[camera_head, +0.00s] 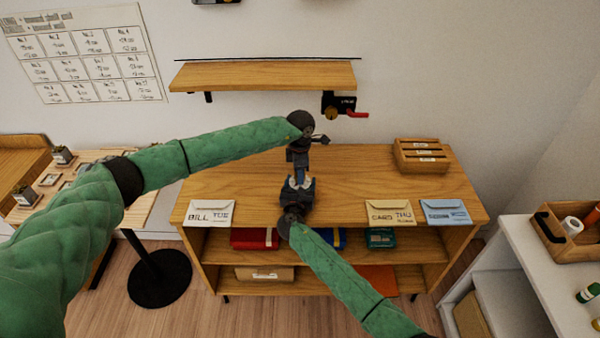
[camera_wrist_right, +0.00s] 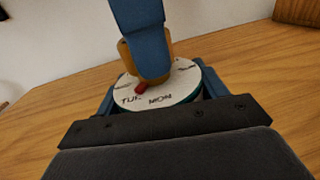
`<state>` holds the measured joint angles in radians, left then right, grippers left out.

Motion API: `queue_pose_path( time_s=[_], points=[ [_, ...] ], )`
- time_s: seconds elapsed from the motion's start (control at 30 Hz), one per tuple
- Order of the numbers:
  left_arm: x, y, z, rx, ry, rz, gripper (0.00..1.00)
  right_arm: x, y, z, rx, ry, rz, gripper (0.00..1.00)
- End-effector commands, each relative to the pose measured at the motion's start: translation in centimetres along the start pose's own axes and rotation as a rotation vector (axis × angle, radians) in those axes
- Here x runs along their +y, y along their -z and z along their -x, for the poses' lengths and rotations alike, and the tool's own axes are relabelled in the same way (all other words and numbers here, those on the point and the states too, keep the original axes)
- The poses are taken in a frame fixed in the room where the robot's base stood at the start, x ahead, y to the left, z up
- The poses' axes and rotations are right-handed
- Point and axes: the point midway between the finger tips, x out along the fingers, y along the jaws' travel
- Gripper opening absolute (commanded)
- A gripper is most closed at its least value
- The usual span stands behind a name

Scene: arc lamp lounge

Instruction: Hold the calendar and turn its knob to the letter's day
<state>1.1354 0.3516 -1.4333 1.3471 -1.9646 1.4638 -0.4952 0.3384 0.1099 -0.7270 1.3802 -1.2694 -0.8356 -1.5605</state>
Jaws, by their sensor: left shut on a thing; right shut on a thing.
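The calendar (camera_wrist_right: 185,94) has a round white dial with day words; TUE and MON are readable on the near side. A red pointer (camera_wrist_right: 141,88) lies close to the gap between TUE and MON. My right gripper (camera_head: 298,192) is shut on the calendar, its blue fingers on both sides. My left gripper (camera_head: 299,172) comes down from above, shut on the brass knob (camera_wrist_right: 128,60); its blue finger hides part of the knob and dial. On the shelf unit's top lie a white BILL TUE letter (camera_head: 209,213), a cream CARD THU letter (camera_head: 390,213) and a blue letter (camera_head: 445,212), its words unclear.
The wooden shelf unit (camera_head: 255,190) stands below both arms. A wooden letter box (camera_head: 421,156) sits at its back right. A wall shelf (camera_head: 262,75) hangs behind, with a dark device (camera_head: 340,104) under its right end. A wall calendar (camera_head: 85,55) hangs at left.

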Motion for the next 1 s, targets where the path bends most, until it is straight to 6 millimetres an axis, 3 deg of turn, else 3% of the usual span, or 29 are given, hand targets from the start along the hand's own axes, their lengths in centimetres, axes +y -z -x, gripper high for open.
queue_pose_path(
  time_s=[0.7,0.73,0.83,1.0],
  points=[
    [0.22,0.19,0.05,0.001,-0.003,-0.085,0.12,-0.02,0.05,0.07,0.000,0.000,0.000,0.35],
    [0.22,0.19,0.05,0.001,-0.003,-0.085,0.37,-0.02,0.05,0.07,0.000,0.000,0.000,0.35],
    [0.18,0.16,0.04,0.001,-0.002,-0.085,0.57,-0.02,0.06,0.07,0.001,0.000,0.000,0.35],
    [0.11,0.10,0.02,0.000,-0.002,-0.086,0.57,-0.01,0.06,0.05,0.001,0.000,0.000,0.35]
  ],
)
